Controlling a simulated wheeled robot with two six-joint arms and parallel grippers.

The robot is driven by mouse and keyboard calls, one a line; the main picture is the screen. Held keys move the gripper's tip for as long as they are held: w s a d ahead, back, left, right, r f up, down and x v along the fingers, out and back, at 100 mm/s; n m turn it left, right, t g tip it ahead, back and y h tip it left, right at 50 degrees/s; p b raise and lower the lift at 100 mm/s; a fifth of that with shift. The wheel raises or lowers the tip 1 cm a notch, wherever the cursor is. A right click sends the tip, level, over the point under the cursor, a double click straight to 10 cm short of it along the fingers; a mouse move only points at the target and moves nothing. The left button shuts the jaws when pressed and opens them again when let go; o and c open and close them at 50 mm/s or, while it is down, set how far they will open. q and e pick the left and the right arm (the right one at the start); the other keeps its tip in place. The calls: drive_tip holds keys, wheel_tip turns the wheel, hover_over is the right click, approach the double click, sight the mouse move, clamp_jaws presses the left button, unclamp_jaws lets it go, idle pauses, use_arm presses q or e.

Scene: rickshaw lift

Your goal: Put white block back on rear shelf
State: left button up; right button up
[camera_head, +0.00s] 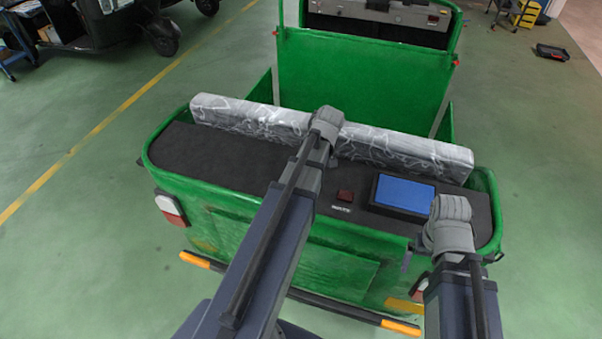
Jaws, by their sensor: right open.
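A long white block with grey marbling (400,147) lies across the far edge of the dark rear shelf (225,160) of the green rickshaw. My left arm reaches up over the shelf, and its wrist covers the middle of the block. My left gripper's jaws are hidden behind that arm, so I cannot tell whether they touch the block. My right gripper (414,248) is at the shelf's near right edge, mostly hidden by its wrist. It is open and apart from the block.
A blue-topped box (404,193) and a small dark red piece (345,196) lie on the shelf's right half. The green seat back (365,75) rises beyond the block. Another vehicle (100,25) stands far left.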

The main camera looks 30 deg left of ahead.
use_arm(q)
wheel_tip(320, 180, down, 3)
drive_tip(key=shift+f+b, duration=0.15)
drive_tip(key=shift+b, duration=0.85)
use_arm(e)
wheel_tip(320, 180, down, 3)
drive_tip(key=shift+f, duration=0.15)
use_arm(q)
wheel_tip(320, 180, down, 4)
drive_tip(key=b, duration=0.3)
drive_tip(key=shift+b, duration=0.35)
use_arm(e)
wheel_tip(320, 180, down, 4)
drive_tip(key=shift+r, duration=0.15)
use_arm(q)
drive_tip(key=shift+r, duration=0.2)
drive_tip(key=shift+f, duration=0.15)
drive_tip(key=o, duration=1.2)
